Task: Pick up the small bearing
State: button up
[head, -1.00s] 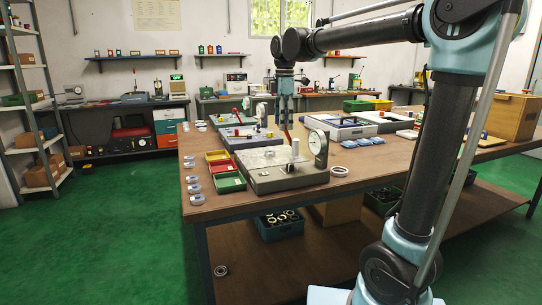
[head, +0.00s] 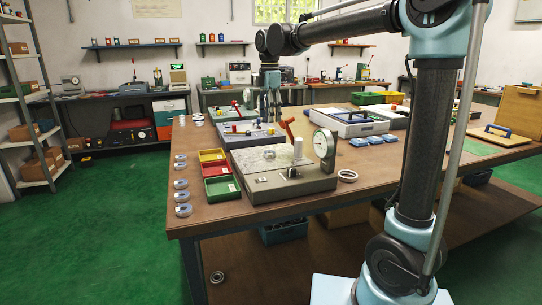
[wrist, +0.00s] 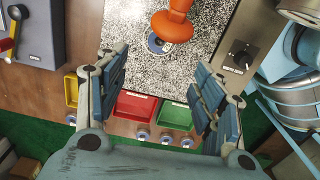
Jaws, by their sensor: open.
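In the wrist view, a metal ring bearing (wrist: 156,43) lies on the speckled granite plate (wrist: 140,75), partly hidden by the orange lever knob (wrist: 172,22) above it. My gripper (wrist: 160,68) is open and empty, with its fingers spread over the plate's near part. In the head view, my gripper (head: 270,103) hangs over the far side of the bench, behind the red lever (head: 287,127). Several ring bearings on small pads line the table's left edge, one at the front being a ring bearing (head: 183,210). I cannot tell by size which is the small bearing.
A gauge stand with a dial (head: 323,144) stands on the near station. Yellow, red and green trays (head: 222,188) sit left of it. Larger rings (head: 347,176) lie to its right. The wooden table (head: 260,212) is bare along its front edge.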

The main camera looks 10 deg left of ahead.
aim_at(270, 152)
notch_tip(270, 152, down, 14)
jog(key=shift+a+f, duration=0.1)
jog(key=c, duration=1.3)
